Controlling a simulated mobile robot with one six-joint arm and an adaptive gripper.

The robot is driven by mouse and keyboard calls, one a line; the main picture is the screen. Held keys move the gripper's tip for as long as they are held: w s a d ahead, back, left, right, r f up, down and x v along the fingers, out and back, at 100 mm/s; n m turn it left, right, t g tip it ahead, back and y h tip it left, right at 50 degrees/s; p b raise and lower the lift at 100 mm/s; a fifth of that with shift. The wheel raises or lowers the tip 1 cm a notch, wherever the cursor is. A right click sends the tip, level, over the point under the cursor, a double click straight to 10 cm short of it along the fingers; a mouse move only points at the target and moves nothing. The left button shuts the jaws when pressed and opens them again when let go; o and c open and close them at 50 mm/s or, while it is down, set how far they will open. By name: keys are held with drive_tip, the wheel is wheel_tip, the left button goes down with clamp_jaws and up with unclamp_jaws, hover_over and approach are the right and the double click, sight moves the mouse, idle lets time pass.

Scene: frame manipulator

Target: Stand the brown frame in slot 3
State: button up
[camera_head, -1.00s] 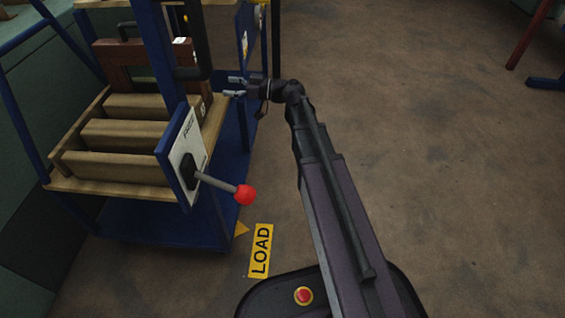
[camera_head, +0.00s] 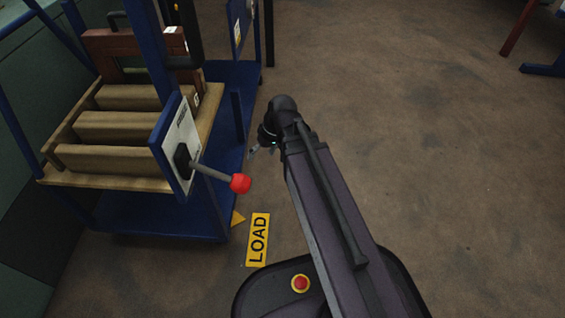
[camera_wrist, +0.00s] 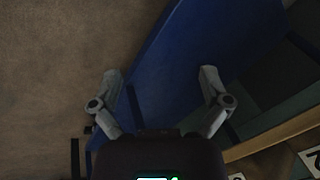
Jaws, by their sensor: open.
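The brown frame (camera_head: 101,55) is reddish-brown with a black handle on top. It stands upright at the back of the wooden rack (camera_head: 110,184), behind the wooden bars. A blue post hides part of it, and its lower edge is hidden. I cannot tell which numbered slot it is in. My gripper (camera_head: 263,151) is open and empty, to the right of the rack and clear of it, with fingers angled downward. In the wrist view my gripper (camera_wrist: 161,73) shows spread fingers with nothing between them. A number label (camera_wrist: 312,158) is cut off at lower right.
A lever with a red knob (camera_head: 240,184) juts right from a white panel at the rack's front. The blue cart base (camera_head: 150,215) lies below the rack. A yellow LOAD sign (camera_head: 258,240) is on the floor.

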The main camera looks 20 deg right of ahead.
drive_tip(key=s+d+f+m+h, duration=0.1)
drive_tip(key=s+d+m+h, duration=0.2)
drive_tip(key=s+d+h, duration=0.1)
drive_tip(key=shift+d+g, duration=0.3)
drive_tip(key=shift+d, duration=0.45)
wheel_tip(320, 180, up, 19)
drive_tip(key=p, duration=1.9)
drive_tip(key=shift+f, duration=0.1)
